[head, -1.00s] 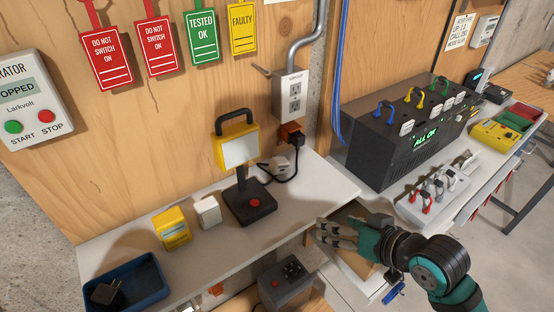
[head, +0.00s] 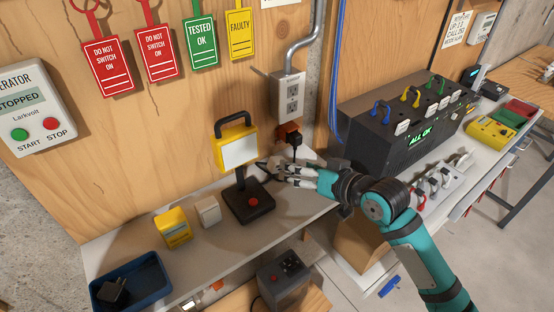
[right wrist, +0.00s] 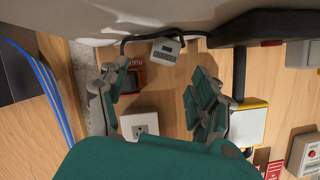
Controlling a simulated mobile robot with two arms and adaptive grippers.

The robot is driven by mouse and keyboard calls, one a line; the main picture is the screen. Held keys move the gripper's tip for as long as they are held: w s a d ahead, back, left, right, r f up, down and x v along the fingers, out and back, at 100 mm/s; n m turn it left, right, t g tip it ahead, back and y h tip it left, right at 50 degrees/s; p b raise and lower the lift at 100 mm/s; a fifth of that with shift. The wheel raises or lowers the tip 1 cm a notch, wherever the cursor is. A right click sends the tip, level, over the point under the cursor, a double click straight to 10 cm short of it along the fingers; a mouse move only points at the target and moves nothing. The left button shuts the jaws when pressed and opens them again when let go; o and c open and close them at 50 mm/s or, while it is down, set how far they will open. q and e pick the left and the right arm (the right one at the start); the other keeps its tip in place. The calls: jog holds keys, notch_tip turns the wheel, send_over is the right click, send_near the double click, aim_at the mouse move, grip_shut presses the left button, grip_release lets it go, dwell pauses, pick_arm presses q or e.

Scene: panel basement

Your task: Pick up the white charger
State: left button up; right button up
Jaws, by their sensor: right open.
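The white charger (right wrist: 167,52) is a small pale box with a dark label. It shows upside down in the right wrist view, with a black cable beside it, on the shelf near the wooden wall. In the head view my right gripper hides most or all of it. My right gripper (head: 277,173) is open, over the back of the shelf, just right of the lamp. In the right wrist view the charger lies ahead, between the lines of the spread fingers (right wrist: 155,85). I see no contact. My left gripper is out of view.
A yellow-headed lamp (head: 236,147) on a black base stands close left of the gripper. A white block (head: 208,210), a yellow box (head: 173,228) and a blue tray (head: 158,283) are further left. A wall socket (head: 292,97) with an orange-and-black plug (head: 292,138) below is behind.

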aim_at(279, 159)
jog(key=x, duration=0.2)
jog(key=shift+w+a, duration=0.2)
jog(key=shift+a, duration=0.1)
jog(key=shift+w+a+p, duration=0.15)
jog(key=shift+w+p, duration=0.05)
jog(key=shift+p, duration=0.2)
jog(key=x, duration=0.1)
jog(key=p+x, duration=0.2)
jog(key=x, duration=0.1)
jog(key=shift+w+a+r, duration=0.1)
jog(key=shift+a+r, duration=0.1)
jog(key=shift+r, duration=0.05)
jog(key=shift+w+a+f, duration=0.15)
jog(key=shift+w, duration=0.05)
jog(key=shift+c, duration=0.5)
jog(key=c, duration=1.1)
jog(key=shift+c, duration=0.2)
